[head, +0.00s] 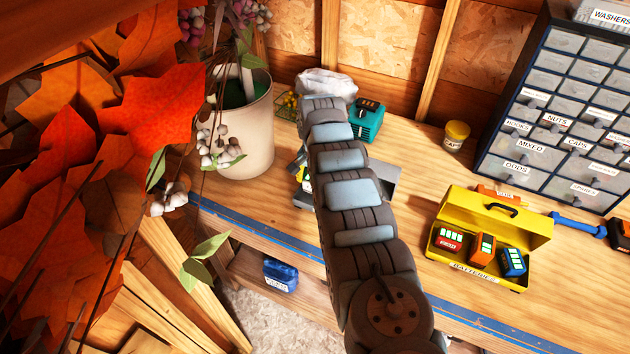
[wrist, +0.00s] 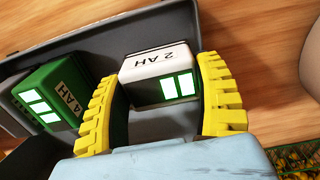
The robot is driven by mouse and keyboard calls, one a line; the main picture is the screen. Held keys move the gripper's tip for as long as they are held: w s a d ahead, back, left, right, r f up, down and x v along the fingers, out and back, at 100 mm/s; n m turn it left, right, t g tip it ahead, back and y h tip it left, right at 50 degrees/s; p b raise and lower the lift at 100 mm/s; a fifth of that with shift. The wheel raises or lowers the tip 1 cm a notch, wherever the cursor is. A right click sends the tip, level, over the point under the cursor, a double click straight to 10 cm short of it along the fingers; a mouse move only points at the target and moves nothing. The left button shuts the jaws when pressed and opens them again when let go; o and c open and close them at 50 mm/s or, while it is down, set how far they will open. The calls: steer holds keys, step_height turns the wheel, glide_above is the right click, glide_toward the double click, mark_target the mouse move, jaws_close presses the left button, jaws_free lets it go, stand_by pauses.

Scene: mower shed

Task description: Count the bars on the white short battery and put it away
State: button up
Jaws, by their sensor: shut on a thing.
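The white short battery (wrist: 152,66), labelled 2 AH, shows two lit green bars in the wrist view. My gripper (wrist: 160,72) has its yellow fingers on both sides of it and is shut on it. The battery is over or in a grey case (wrist: 165,122); I cannot tell whether it is lifted. A green battery (wrist: 55,92) labelled 4 AH with lit bars is left of it in the case. In the head view my arm hides the gripper and the white battery, and part of the grey case (head: 384,183) shows beside it.
A yellow box (head: 455,260) labelled BATTERIES stands open at right, holding red (head: 447,242), orange (head: 482,248) and blue (head: 513,262) batteries. A teal device (head: 367,120) and a plant pot (head: 250,140) flank my arm. Labelled drawers (head: 560,100) stand at the back right.

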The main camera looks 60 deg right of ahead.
steer(key=shift+f+b, duration=0.6)
steer(key=shift+f, duration=0.3)
steer(key=o, duration=1.3)
steer(key=shift+f, duration=0.1)
steer(key=shift+a, duration=0.1)
